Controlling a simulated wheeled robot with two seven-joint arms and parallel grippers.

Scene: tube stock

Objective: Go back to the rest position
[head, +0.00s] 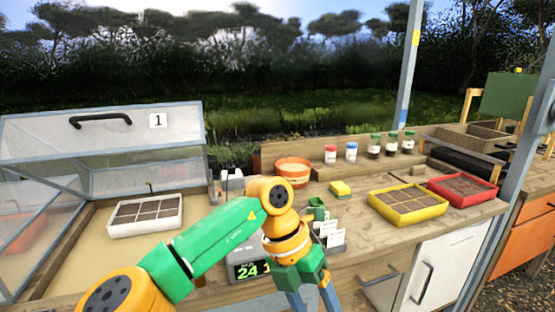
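My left arm, green and orange, comes in from the lower left. Its gripper (312,300) hangs down at the bottom centre, in front of the bench's front edge. Its two grey-blue fingers stand apart with a gap between them, so it looks open. The fingertips are cut off by the lower picture edge, and nothing shows between the visible parts. My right gripper is not in view.
The wooden bench (370,232) bears a white seed tray (172,224) inside an open glass-lidded frame (150,120), a yellow tray (410,220), a red tray (485,200), an orange pot (292,166), a yellow sponge (340,190) and several capped jars.

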